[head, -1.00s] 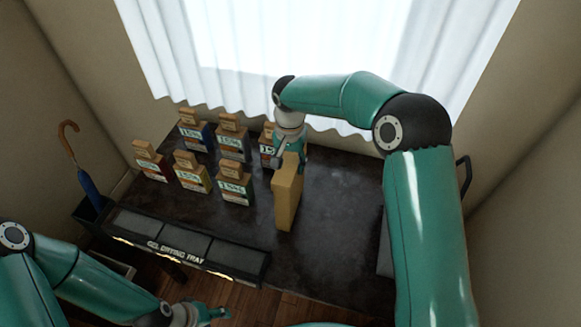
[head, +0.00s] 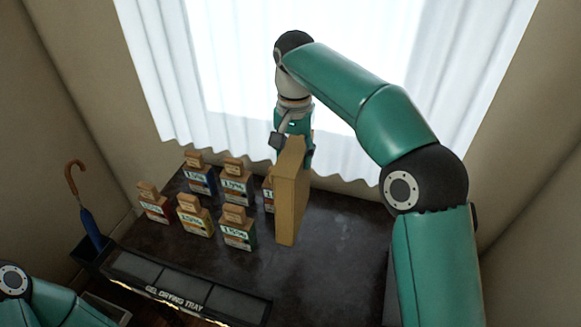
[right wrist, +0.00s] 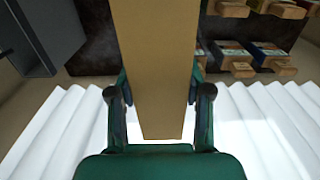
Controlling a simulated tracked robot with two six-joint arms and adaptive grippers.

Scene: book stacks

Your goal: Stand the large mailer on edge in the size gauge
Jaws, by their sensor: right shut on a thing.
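A tall flat tan mailer (head: 289,195) is upright in my right gripper (head: 293,150), at the middle of the head view. The gripper is shut on its upper far part from above. In the right wrist view the mailer (right wrist: 160,60) runs between the two fingers of the gripper (right wrist: 160,82). The mailer appears held above the dark table; the exact gap under it cannot be told. I cannot make out a size gauge for certain. A grey block-like thing (right wrist: 45,35) shows at upper left in the right wrist view. My left gripper is outside the head view.
Several labelled bottles with tan caps (head: 195,215) stand left of the mailer, the nearest close beside it. A gel drying tray (head: 185,285) lies along the table's front left. The dark table (head: 340,250) is clear to the right. A curtain (head: 230,90) hangs behind.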

